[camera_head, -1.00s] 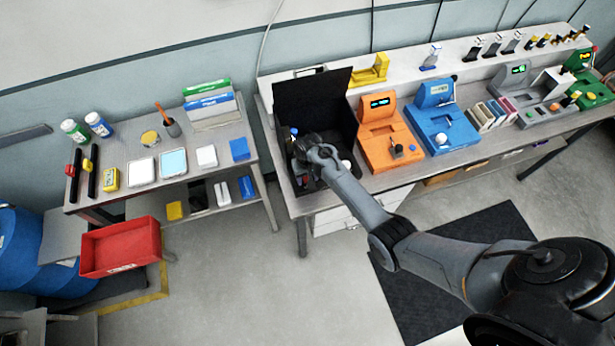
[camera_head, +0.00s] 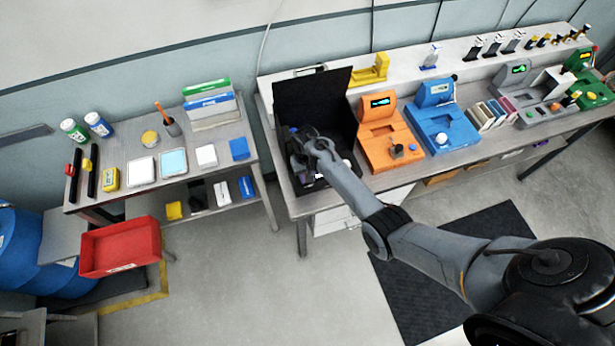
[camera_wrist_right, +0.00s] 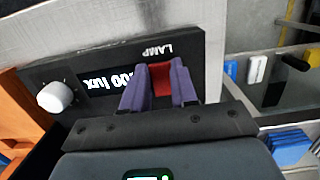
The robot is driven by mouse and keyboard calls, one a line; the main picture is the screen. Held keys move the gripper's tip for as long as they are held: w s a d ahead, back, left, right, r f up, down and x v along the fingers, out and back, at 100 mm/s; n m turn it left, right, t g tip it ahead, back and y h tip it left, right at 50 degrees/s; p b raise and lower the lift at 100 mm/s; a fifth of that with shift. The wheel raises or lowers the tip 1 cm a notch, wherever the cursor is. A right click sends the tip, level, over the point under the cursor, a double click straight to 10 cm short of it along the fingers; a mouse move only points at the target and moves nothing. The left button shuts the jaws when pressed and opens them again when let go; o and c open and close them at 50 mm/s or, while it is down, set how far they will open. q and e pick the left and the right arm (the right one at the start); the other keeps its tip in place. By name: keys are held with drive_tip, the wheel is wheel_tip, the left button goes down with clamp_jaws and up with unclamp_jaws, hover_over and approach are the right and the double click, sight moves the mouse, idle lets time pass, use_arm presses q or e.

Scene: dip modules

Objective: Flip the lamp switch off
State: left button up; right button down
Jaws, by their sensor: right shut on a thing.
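The lamp switch (camera_wrist_right: 160,77) is a red rocker on a black front panel (camera_wrist_right: 195,47), beside the word LAMP, which appears upside down. My right gripper (camera_wrist_right: 160,86) has its two purple fingers on either side of the switch and is shut on it. The fingers hide part of the switch, so I cannot tell its position. In the head view, my right gripper (camera_head: 299,162) is at the open black box (camera_head: 305,95), and its wrist hides the switch. My left gripper is in neither view.
A white knob (camera_wrist_right: 54,97) and a lit display (camera_wrist_right: 103,83) reading lux are on the same panel. An orange device (camera_head: 383,140) stands close to the right of the box, with a blue device (camera_head: 440,125) beyond it. A side table stands to the left across a gap.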

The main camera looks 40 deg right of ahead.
drive_tip(key=shift+w+d+f+g+y+b, duration=0.15)
drive_tip(key=shift+w+g+y+b, duration=0.15)
drive_tip(key=shift+g+b, duration=0.25)
drive_tip(key=shift+s+g, duration=0.1)
drive_tip(key=shift+g, duration=0.15)
drive_tip(key=shift+r, duration=0.2)
drive_tip(key=c, duration=0.9)
unclamp_jaws()
drive_tip(key=shift+r, duration=0.1)
